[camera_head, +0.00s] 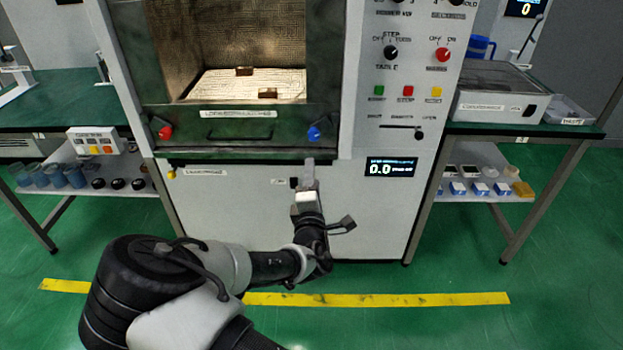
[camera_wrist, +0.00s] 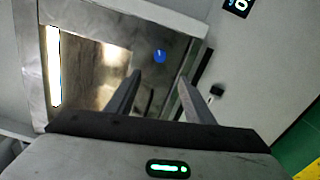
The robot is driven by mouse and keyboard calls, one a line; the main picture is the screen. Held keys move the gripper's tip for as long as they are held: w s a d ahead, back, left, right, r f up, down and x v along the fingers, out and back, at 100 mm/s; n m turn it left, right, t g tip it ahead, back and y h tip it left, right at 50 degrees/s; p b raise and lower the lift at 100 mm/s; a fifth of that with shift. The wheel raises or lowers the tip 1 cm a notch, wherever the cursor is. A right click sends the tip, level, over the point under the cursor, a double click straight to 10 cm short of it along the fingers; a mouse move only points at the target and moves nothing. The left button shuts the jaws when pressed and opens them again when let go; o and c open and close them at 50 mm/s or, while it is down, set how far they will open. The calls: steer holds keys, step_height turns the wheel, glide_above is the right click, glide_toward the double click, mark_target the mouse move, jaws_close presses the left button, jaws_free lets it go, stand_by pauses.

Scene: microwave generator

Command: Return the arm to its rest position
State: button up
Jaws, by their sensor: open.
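My arm reaches up from the bottom of the head view toward the front of the microwave generator (camera_head: 245,205). My gripper (camera_head: 308,165) is in front of the white panel, just below the dark door sill and near its right end. In the wrist view my gripper (camera_wrist: 157,84) shows two grey fingers apart with nothing between them. Behind the fingers are the lit chamber (camera_wrist: 95,60) and a blue knob (camera_wrist: 159,56). I cannot tell from the head view whether the fingertips touch the panel.
The door sill (camera_head: 240,128) has a red knob (camera_head: 165,132) and a blue knob (camera_head: 314,133). Two small brown blocks (camera_head: 244,71) lie in the chamber. Benches stand left (camera_head: 40,115) and right (camera_head: 530,125). Green floor (camera_head: 450,325) with a yellow line (camera_head: 400,299) is clear.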

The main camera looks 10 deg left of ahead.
steer(key=s+d+f+m+g+h, duration=0.15)
steer(key=d+m+g+h, duration=0.4)
steer(key=d+m, duration=0.7)
steer(key=s+d+r+m+g+y, duration=0.1)
steer(key=s+d+r+m+g, duration=0.15)
steer(key=s+d+r, duration=0.4)
steer(key=s+d+r+m+g+y, duration=0.15)
steer(key=s+d+r+m, duration=0.25)
steer(key=s+r, duration=0.6)
steer(key=s+d+r+m+g, duration=0.25)
steer(key=s+d+r, duration=0.25)
steer(key=s, duration=0.6)
step_height(320, 180, up, 19)
steer(key=s+p, duration=0.1)
steer(key=p, duration=1.8)
steer(key=shift+d+m, duration=0.3)
steer(key=shift+m, duration=0.05)
